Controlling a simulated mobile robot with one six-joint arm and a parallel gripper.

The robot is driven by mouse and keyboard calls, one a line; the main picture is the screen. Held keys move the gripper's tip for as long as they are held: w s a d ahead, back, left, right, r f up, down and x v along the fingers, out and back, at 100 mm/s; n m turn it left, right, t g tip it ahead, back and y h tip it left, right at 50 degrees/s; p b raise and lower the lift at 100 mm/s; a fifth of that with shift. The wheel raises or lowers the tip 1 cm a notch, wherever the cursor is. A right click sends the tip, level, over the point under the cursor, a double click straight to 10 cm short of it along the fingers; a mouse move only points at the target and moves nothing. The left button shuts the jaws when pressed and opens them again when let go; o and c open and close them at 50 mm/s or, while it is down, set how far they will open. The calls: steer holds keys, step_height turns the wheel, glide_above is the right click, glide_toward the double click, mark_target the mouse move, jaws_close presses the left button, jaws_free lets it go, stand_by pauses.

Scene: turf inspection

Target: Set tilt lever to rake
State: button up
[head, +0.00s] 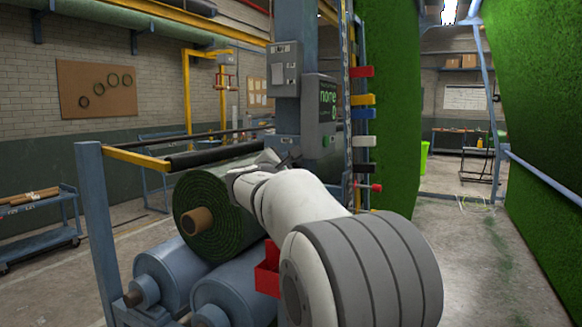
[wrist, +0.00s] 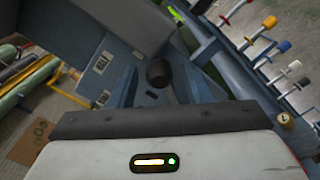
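My gripper (head: 262,163) is at the blue post, beside the turf roll's upper right in the head view. The knob is not clearly visible in the head view. A display box (head: 319,112) on the post reads "none" and "0".
A rack of coloured handles, including red (head: 361,72), blue (head: 363,113) and white (head: 363,141), stands right of the post. A green turf roll (head: 225,207) lies on blue rollers (head: 168,275).

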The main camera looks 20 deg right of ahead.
jaws_close()
